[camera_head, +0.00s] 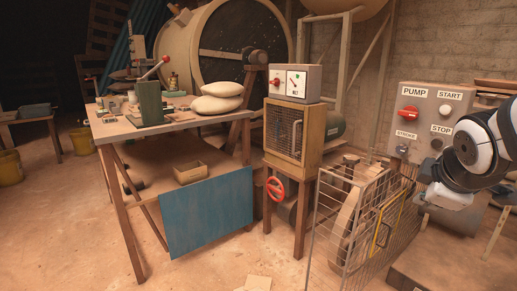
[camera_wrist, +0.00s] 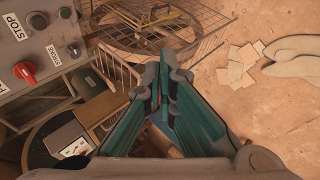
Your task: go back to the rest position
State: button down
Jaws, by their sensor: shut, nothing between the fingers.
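My gripper (camera_wrist: 166,75) shows in the wrist view with its two teal-lined fingers meeting at the tips. It is shut with nothing between the fingers. In the head view, my arm reaches in from the right edge and hangs in the air in front of the control panel (camera_head: 433,112). The gripper's fingers are hard to make out there. The panel has a red knob and labels PUMP, START and STOP. It also shows at the upper left of the wrist view (camera_wrist: 12,58).
A wire guard (camera_head: 345,225) stands below and left of my arm. A gauge box (camera_head: 295,82) sits on a wooden cabinet (camera_head: 292,130) in the middle. A workbench (camera_head: 160,127) with two sacks is at the left. The front-left floor is mostly clear.

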jog(key=s+a+f+m+g+y, duration=0.3)
jog(key=s+a+m, duration=0.35)
jog(key=s, duration=0.85)
jog(key=s+a+f+m+g+y, duration=0.15)
jog(key=s+a+m+g, duration=0.5)
jog(key=s, duration=0.85)
notch_tip(320, 180, up, 37)
jog(key=a+n+t+p, duration=0.1)
jog(key=t+p, duration=0.4)
jog(key=p, duration=3.1)
jog(key=shift+w+r+n+t+h, duration=0.15)
jog(key=shift+w+n+t+h, duration=0.25)
jog(key=shift+n, duration=0.2)
